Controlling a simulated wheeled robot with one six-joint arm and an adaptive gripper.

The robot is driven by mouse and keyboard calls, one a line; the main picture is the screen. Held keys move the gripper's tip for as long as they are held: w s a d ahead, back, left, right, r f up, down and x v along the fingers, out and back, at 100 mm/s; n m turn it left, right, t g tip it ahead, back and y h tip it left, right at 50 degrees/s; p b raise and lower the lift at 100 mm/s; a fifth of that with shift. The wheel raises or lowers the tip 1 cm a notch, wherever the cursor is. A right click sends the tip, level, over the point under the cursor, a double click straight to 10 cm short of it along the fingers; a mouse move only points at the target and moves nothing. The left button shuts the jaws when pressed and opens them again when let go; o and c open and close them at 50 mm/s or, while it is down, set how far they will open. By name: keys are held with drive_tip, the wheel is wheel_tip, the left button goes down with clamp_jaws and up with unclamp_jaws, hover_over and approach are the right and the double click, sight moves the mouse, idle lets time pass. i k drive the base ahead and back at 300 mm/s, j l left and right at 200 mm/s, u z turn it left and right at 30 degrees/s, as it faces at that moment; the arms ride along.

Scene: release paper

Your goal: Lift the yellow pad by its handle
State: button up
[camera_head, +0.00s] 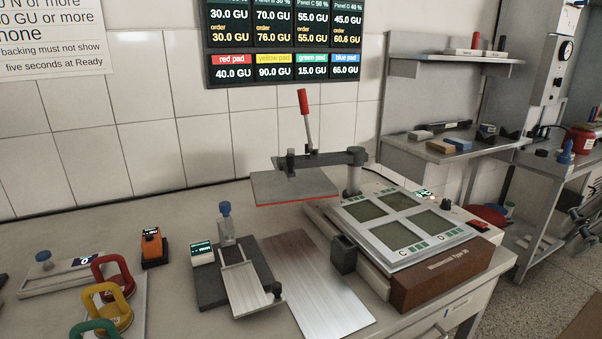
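The yellow pad (107,319) lies at the lower left, on a pale tray or board on the bench. Its raised yellow loop handle (116,291) stands above a round base. It sits between a red pad (112,277) behind it and a green pad (94,330) in front, which the bottom edge of the picture cuts off. The three handles stand close together and partly overlap in this view. My gripper is not in view.
Right of the pads stand an orange meter (152,246) and a dark scale-like device (237,279). A metal plate (318,285) lies mid-bench. A press with a red lever (305,115) and a four-panel machine (412,225) stand to the right.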

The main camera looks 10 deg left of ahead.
sight(119, 311)
drive_tip(key=u, duration=1.9)
drive_tip(key=i+j+u, duration=0.1)
drive_tip(key=u, duration=0.25)
drive_tip(key=j, duration=0.1)
